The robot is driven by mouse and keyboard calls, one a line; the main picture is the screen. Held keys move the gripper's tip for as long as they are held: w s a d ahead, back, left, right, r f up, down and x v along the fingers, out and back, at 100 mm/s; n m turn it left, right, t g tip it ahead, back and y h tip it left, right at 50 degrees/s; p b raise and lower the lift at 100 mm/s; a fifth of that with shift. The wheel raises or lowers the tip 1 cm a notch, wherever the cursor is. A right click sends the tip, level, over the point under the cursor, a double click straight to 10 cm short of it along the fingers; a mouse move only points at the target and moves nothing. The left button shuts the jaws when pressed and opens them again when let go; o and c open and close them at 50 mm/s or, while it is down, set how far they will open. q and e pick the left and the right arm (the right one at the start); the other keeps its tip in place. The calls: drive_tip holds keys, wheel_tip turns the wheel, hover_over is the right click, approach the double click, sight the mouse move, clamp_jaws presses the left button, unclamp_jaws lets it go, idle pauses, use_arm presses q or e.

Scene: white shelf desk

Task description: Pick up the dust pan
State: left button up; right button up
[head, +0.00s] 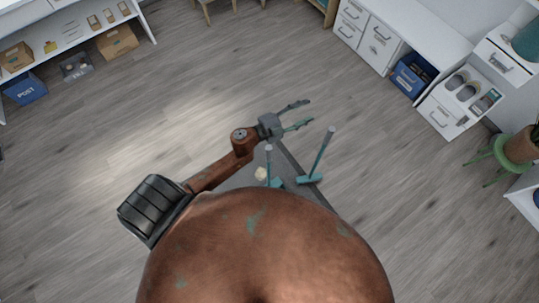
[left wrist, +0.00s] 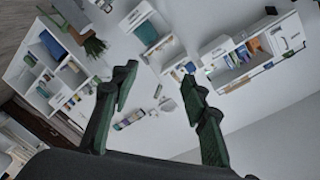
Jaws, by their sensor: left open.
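Two teal tools with upright grey-tipped handles stand close together near the middle of the head view. One teal tool (head: 310,179) has a wide flat head and a handle leaning right. The other teal tool (head: 275,183) is partly hidden behind my body. I cannot tell for sure which is the dust pan. My left gripper (head: 306,112) is open and empty, beyond the tools and apart from both handles. In the left wrist view its two fingers (left wrist: 160,75) are spread with nothing between them; neither tool shows there. My right gripper is not in view.
A small cream object (head: 261,173) is beside the left tool. A white shelf desk (head: 140,25) with boxes stands at the upper left. White drawers (head: 367,36), a blue bin (head: 411,77) and a plant on a green stand (head: 499,160) line the right. The wooden floor between is clear.

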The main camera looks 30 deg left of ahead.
use_arm(q)
drive_tip(key=s+d+r+m+g+h, duration=0.2)
drive_tip(key=s+d+m+g+h, duration=0.1)
drive_tip(key=d+m, duration=0.25)
drive_tip(key=s+d+r+m+g+h, duration=0.2)
drive_tip(key=s+d+m+g+h, duration=0.15)
drive_tip(key=d+m, duration=0.2)
drive_tip(key=s+d+f+m+g+y, duration=0.1)
drive_tip(key=s+d+f+m+g, duration=0.1)
drive_tip(key=s+d+m+g, duration=0.15)
drive_tip(key=m+g+y, duration=0.3)
drive_tip(key=g+y, duration=0.3)
drive_tip(key=y, duration=0.8)
approach(269, 146)
drive_tip(key=f, duration=0.5)
drive_tip(key=shift+s, duration=0.3)
drive_tip(key=shift+a+f, duration=0.1)
drive_tip(key=shift+f, duration=0.85)
wheel_tip(269, 146, down, 6)
drive_tip(key=shift+w+a+r+b, duration=0.1)
drive_tip(key=shift+r+b, duration=0.05)
drive_tip(key=shift+b, duration=0.6)
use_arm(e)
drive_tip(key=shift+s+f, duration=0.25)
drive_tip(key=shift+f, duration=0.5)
